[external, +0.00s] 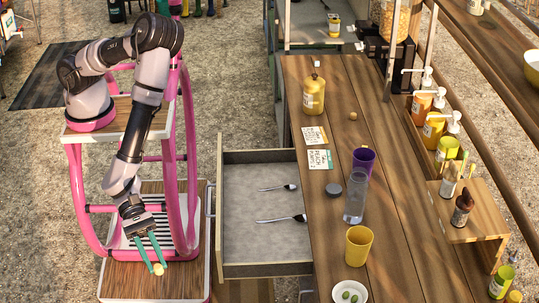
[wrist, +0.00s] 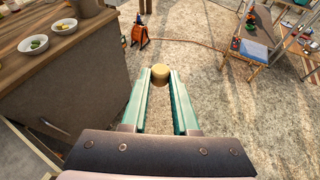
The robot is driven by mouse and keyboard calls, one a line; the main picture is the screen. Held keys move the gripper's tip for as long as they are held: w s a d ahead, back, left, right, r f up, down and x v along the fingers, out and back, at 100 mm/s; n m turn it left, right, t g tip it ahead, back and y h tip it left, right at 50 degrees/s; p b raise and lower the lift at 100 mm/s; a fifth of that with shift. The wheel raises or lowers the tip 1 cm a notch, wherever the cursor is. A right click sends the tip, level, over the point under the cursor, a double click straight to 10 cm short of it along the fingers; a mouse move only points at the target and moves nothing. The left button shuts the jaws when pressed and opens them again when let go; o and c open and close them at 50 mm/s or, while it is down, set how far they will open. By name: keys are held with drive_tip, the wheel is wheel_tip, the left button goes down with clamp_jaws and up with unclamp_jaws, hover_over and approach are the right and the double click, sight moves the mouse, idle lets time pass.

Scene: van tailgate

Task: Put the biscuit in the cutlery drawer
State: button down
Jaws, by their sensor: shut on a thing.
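My gripper (external: 155,264) hangs low over my wooden base, to the left of the drawer, with its teal fingers pointing down. It is shut on a small round tan biscuit (external: 159,269) held at the fingertips. In the wrist view the biscuit (wrist: 160,72) sits between the tips of my gripper (wrist: 160,80). The cutlery drawer (external: 240,235) is pulled open from the counter, with a grey floor.
The wooden counter (external: 335,225) right of the drawer holds a purple cup (external: 363,159), a clear glass (external: 355,203), a yellow cup (external: 359,246) and a white dish (external: 349,293). The drawer's raised front panel (external: 219,220) stands between my gripper and the drawer floor.

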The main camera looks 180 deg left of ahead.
drive_tip(key=s+d+r+m+t+h, duration=0.1)
drive_tip(key=d+m+h, duration=0.2)
drive_tip(key=d, duration=1.1)
drive_tip(key=s+d+r+m+t+h, duration=0.1)
drive_tip(key=s+d+m+h, duration=0.15)
drive_tip(key=d, duration=1.25)
drive_tip(key=w+a+f+n+g+y, duration=0.15)
drive_tip(key=a+n+y, duration=0.45)
drive_tip(key=a, duration=2.1)
drive_tip(key=s+a+f+n+g+y, duration=0.15)
drive_tip(key=s+a, duration=0.45)
drive_tip(key=a, duration=0.6)
drive_tip(key=s+a+r+n+g+y, duration=0.1)
drive_tip(key=s+a+n+g+y, duration=0.15)
drive_tip(key=s+a, duration=0.65)
drive_tip(key=s+a+f+n+g+y, duration=0.1)
drive_tip(key=s+a+n+g+y, duration=0.2)
drive_tip(key=a, duration=1.2)
drive_tip(key=n+g, duration=0.7)
drive_tip(key=g, duration=0.1)
hover_over(332, 143)
drive_tip(key=shift+t, duration=0.25)
wheel_tip(332, 143, down, 7)
drive_tip(key=shift+a+f, duration=0.1)
drive_tip(key=shift+f, duration=2.15)
